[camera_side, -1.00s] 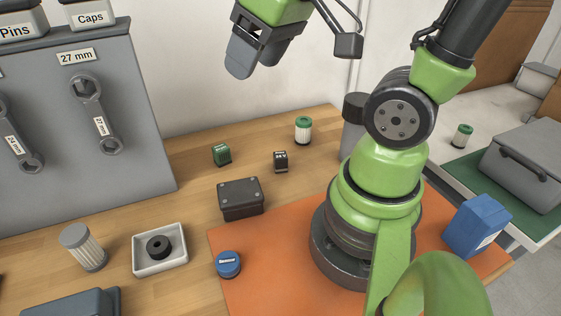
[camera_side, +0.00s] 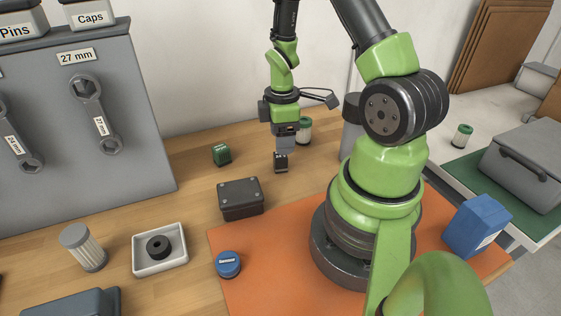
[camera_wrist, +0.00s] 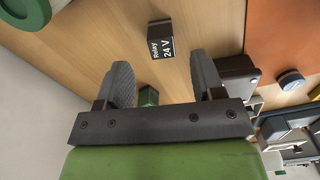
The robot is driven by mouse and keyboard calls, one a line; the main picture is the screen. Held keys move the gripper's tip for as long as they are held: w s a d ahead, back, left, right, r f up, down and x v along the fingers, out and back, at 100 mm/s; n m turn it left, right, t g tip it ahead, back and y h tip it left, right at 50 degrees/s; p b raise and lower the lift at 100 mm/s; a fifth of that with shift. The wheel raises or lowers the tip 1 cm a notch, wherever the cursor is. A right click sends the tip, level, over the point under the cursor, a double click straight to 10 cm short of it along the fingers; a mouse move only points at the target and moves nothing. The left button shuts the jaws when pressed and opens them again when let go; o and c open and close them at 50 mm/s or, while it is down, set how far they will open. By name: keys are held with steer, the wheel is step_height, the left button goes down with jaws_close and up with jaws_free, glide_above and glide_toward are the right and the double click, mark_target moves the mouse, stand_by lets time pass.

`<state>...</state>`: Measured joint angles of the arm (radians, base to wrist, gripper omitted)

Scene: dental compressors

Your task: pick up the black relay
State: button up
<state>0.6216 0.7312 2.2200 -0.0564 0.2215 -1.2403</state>
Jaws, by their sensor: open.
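The black relay (camera_side: 281,162) stands on the wooden bench in the side view, behind a dark box. In the wrist view the relay (camera_wrist: 160,39) shows its label "Relay 24 V" and lies beyond the fingertips, near the middle between them. My gripper (camera_side: 285,144) points down just above the relay in the side view. In the wrist view my gripper (camera_wrist: 161,75) has its two fingers well apart, with nothing between the tips. I cannot tell the exact height of the fingers over the relay.
A green relay-like block (camera_side: 222,155) stands to the left. A green-topped filter (camera_side: 304,130) stands close behind my gripper. The dark box (camera_side: 241,197) is in front. A white tray (camera_side: 160,262) and a blue cap (camera_side: 228,264) are nearer the camera.

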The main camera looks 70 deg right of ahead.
mark_target(280, 158)
steer(key=shift+w+a+f, duration=0.1)
steer(key=shift+f, duration=1.45)
steer(key=shift+a+f, duration=0.1)
steer(key=shift+f, duration=1.4)
steer(key=c, duration=1)
